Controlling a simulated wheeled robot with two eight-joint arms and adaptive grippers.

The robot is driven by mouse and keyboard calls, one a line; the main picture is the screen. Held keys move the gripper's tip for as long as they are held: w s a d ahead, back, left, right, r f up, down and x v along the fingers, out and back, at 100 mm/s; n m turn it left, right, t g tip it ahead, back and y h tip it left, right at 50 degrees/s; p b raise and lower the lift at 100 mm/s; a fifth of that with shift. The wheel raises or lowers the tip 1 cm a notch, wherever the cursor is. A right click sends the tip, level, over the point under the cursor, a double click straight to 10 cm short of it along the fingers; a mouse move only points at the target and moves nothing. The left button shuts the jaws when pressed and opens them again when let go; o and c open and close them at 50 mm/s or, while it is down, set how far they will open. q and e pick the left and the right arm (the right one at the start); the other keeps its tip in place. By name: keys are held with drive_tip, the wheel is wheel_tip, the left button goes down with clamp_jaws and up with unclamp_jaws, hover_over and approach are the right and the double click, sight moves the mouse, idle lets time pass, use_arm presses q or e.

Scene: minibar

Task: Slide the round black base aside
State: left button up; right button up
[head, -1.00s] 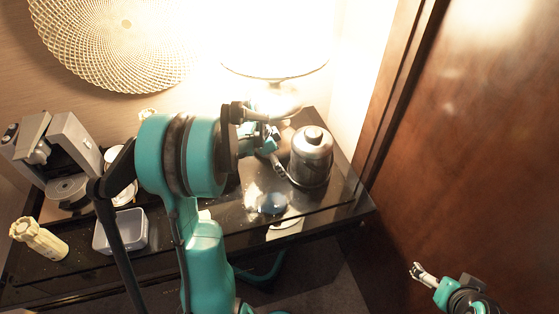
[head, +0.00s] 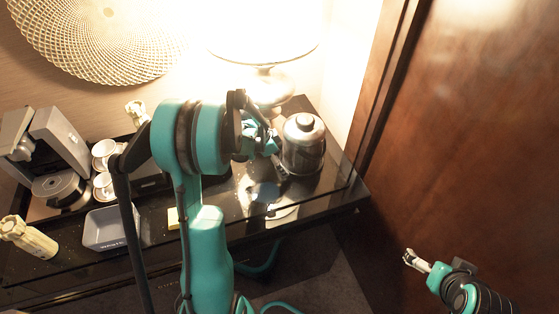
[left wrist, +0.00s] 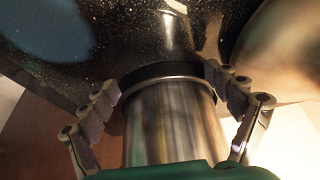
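A shiny metal canister with a knobbed lid (head: 303,148) stands upright on the black counter at the right. In the left wrist view its metal side (left wrist: 170,125) fills the middle, and a round black base (left wrist: 165,72) shows as a dark band at its far end. Most of the base is hidden in the head view. My left gripper (head: 277,155) is at the canister's left side. In the left wrist view its fingers (left wrist: 165,85) are spread wide, one along each side of the canister; contact is unclear. My right gripper (head: 408,258) hangs empty before the wooden door.
A lamp (head: 268,88) stands behind the canister. A coffee machine (head: 55,150), two white cups (head: 104,150), a grey tray (head: 108,228) and a cream bottle (head: 27,238) are at the left. The glossy front right counter (head: 325,200) is clear. A wooden door (head: 470,130) borders the right.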

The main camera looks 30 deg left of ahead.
sight(290, 169)
use_arm(q)
drive_tip(key=c, duration=0.5)
drive_tip(key=shift+s+r, duration=0.1)
drive_tip(key=shift+s, duration=0.15)
drive_tip(key=c, duration=1)
drive_tip(key=shift+c, duration=0.2)
use_arm(e)
drive_tip(key=shift+s, duration=0.2)
use_arm(q)
drive_tip(key=shift+d, duration=0.2)
drive_tip(key=shift+s+d, duration=0.1)
drive_tip(key=shift+d, duration=0.4)
drive_tip(key=shift+s+d+b, duration=0.15)
drive_tip(key=shift+d+b, duration=0.05)
drive_tip(key=shift+d, duration=0.55)
drive_tip(key=shift+s+d+b, duration=0.1)
drive_tip(key=shift+d+b, duration=0.05)
drive_tip(key=shift+d, duration=0.55)
use_arm(e)
drive_tip(key=shift+s+d+f, duration=0.15)
drive_tip(key=shift+s, duration=0.4)
drive_tip(key=shift+s+d+f, duration=0.1)
drive_tip(key=shift+s+d, duration=0.05)
drive_tip(key=shift+s, duration=0.35)
